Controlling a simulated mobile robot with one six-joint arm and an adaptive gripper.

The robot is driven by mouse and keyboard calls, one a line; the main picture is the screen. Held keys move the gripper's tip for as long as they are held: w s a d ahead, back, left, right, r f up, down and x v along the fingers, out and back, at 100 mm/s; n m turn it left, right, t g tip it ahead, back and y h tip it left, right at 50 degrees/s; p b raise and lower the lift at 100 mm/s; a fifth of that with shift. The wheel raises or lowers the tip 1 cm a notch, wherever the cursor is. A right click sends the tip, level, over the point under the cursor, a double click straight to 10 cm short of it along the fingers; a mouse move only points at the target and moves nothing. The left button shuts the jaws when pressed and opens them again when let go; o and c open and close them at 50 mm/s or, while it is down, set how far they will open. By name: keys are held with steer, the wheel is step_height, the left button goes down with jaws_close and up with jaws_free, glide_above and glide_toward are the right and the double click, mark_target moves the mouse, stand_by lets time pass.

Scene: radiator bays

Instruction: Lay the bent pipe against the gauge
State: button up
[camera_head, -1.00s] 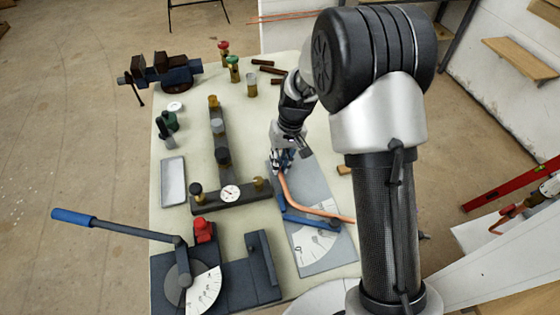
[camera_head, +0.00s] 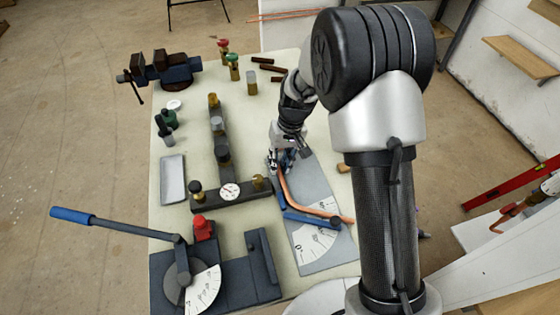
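The bent copper pipe (camera_head: 292,203) lies over the grey gauge plate (camera_head: 323,264), with one leg running up toward my gripper and the other out to the right. The gauge has a white angle dial (camera_head: 313,242) and blue bars (camera_head: 307,218). The pipe runs close along the blue bars; whether it touches them I cannot tell. My gripper (camera_head: 279,165) is at the pipe's upper end, at the left edge of the plate. Its fingers are small and partly dark here, and whether they are shut on the pipe I cannot tell.
A pipe bender with a blue-handled lever (camera_head: 73,216) stands at the front left. A dark T-shaped fixture (camera_head: 232,196) with a round dial is left of the gauge. A vise (camera_head: 164,72), a grey tray (camera_head: 173,180) and several fittings stand on the bench.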

steer(key=shift+o, duration=1.2)
steer(key=shift+r, duration=0.15)
step_height(320, 180, up, 12)
steer(key=d, duration=0.2)
steer(key=shift+w+f, duration=0.2)
